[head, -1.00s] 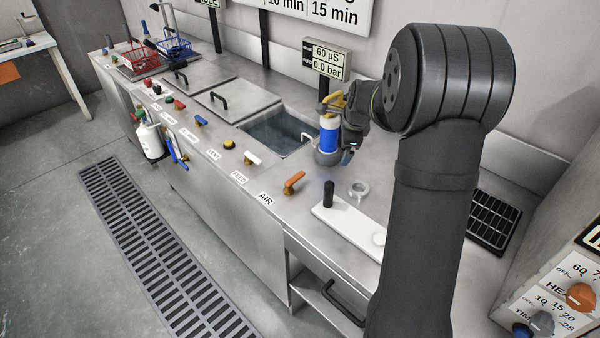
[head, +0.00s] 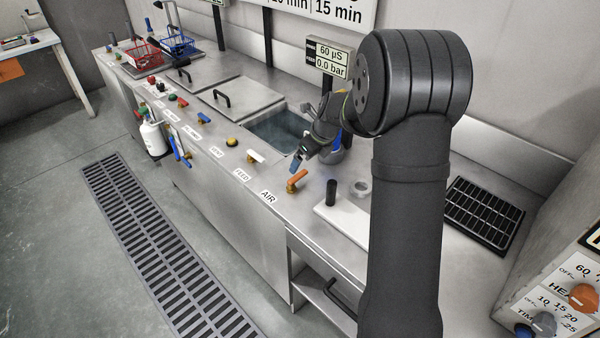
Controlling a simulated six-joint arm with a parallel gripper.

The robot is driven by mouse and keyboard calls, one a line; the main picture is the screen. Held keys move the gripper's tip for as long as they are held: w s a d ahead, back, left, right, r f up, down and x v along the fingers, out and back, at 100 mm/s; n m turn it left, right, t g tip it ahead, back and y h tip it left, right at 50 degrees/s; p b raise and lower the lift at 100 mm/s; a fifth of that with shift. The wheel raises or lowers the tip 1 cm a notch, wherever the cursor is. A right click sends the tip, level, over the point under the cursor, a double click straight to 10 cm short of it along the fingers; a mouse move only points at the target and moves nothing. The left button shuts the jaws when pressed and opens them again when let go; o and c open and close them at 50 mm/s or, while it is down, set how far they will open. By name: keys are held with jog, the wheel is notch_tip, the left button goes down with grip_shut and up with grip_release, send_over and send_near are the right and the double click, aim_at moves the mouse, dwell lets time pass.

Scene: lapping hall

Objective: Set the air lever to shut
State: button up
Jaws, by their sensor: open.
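The air lever (head: 297,177) is a small orange handle on the front strip of the steel bench, just behind the AIR label (head: 268,196). It points slantwise, up and to the right in the head view. My gripper (head: 295,163) is just above and behind the lever, tilted down, with its fingertips close to it. The gripper is open; whether it touches the lever I cannot tell.
A black cylinder on a white board (head: 345,222) and a grey ring (head: 363,186) lie to the right. The open basin (head: 270,133) is behind, with a gauge box (head: 333,58) above.

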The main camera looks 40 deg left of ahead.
aim_at(298, 175)
jog(key=x, duration=0.9)
jog(key=shift+f, duration=0.15)
jog(key=shift+c, duration=0.2)
jog(key=c, duration=1.3)
jog(key=shift+w, duration=0.1)
jog(key=shift+c, duration=0.2)
